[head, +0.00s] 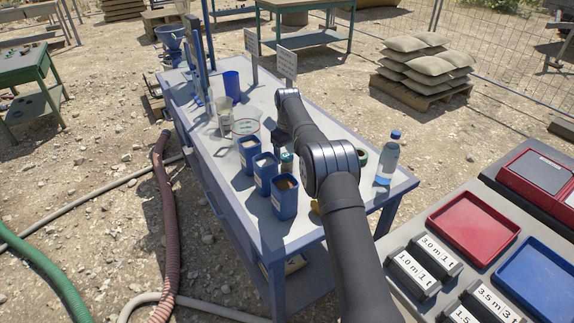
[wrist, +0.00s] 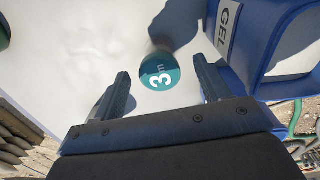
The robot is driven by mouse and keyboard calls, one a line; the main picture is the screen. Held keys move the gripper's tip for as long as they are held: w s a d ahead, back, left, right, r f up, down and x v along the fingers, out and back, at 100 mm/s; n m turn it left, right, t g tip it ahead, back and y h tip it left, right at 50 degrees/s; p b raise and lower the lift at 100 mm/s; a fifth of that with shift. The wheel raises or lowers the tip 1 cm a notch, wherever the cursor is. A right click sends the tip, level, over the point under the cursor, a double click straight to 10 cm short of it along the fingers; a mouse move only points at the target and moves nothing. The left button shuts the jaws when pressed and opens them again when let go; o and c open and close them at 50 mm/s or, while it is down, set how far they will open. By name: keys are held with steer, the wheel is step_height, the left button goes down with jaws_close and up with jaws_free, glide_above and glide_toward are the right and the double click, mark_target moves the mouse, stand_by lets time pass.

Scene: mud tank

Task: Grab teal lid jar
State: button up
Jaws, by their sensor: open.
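The jar with the teal lid stands on the blue-framed table. In the head view the jar (head: 287,162) shows beside the blue bins, partly hidden by my arm. My gripper (wrist: 162,80) is open above the jar, one finger to each side of the lid, with nothing held. I cannot tell the height gap from the fingers to the lid.
A blue bin labelled GEL (wrist: 262,45) stands close on the right in the wrist view. Several blue bins (head: 285,198) line the table's near side.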

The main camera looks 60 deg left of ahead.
mark_target(287, 156)
steer(key=f, duration=0.5)
steer(key=shift+a, duration=0.3)
steer(key=shift+r, duration=0.1)
steer(key=c, duration=1.1)
steer(key=shift+r, duration=0.1)
